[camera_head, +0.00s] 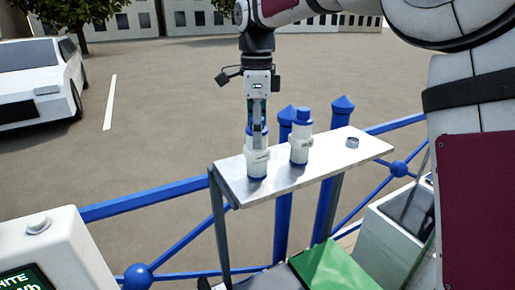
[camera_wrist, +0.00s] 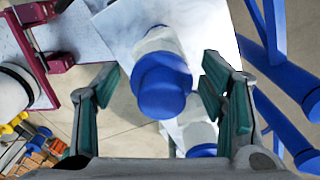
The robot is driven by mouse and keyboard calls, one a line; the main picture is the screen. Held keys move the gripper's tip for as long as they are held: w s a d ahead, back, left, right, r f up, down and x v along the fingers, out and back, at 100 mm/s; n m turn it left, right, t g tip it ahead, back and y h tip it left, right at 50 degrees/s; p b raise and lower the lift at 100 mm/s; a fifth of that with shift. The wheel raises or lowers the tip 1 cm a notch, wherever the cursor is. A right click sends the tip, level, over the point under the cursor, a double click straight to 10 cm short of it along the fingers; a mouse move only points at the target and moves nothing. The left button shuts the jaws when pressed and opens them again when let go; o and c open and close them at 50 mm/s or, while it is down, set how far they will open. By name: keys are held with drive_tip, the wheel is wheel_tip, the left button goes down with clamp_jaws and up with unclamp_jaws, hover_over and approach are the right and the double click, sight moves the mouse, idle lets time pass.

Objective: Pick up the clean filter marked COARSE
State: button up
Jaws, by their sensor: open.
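Two white filters with blue tops and blue bases stand upright on a narrow pale shelf (camera_head: 236,184) in the head view. My gripper (camera_head: 257,122) points down at the left filter (camera_head: 257,160), its fingers at the height of the blue top. The right filter (camera_head: 300,150) stands apart from it. In the wrist view my gripper (camera_wrist: 162,75) is open, and one filter's blue cap (camera_wrist: 162,92) lies between the green-padded fingers with gaps on both sides. I cannot read COARSE on either filter.
A small metal ring or nut (camera_head: 352,143) lies on the shelf's right part. Blue railing (camera_head: 150,203) and pointed blue posts (camera_head: 343,105) run close to the shelf. A green box (camera_head: 332,268) is below. A white console (camera_head: 50,245) stands at the lower left.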

drive_tip(key=shift+f, duration=0.85)
drive_tip(key=shift+c, duration=0.5)
drive_tip(key=c, duration=1.2)
drive_tip(key=shift+r, duration=0.15)
